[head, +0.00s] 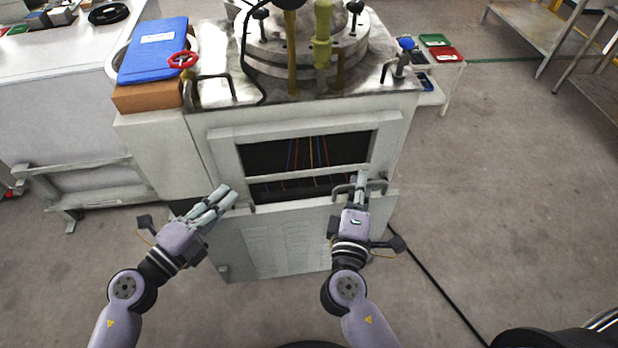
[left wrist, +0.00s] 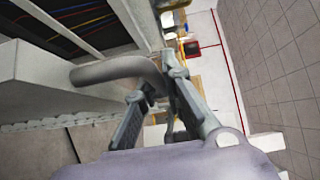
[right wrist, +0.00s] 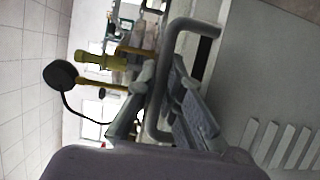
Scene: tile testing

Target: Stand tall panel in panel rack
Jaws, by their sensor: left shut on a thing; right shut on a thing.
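The tall panel (head: 285,240) is a pale grey sheet with rows of vent slots, at the lower front of a grey cabinet. Its slotted face also shows in the right wrist view (right wrist: 265,70). My left gripper (head: 230,194) is shut on a grey bar handle (left wrist: 120,68) at the panel's upper left. My right gripper (head: 362,180) is shut on the other bar handle (right wrist: 160,75) at its upper right. The fingers partly hide both handles. I cannot tell whether the panel is fully off the cabinet. I cannot make out a panel rack.
The cabinet (head: 160,160) has an opening with coloured wires (head: 310,152) above the panel. A round metal machine and a blue binder (head: 153,50) are on top. A workbench (head: 70,95) stands left and metal shelving (head: 535,30) far right. A black cable (head: 435,285) crosses otherwise clear floor.

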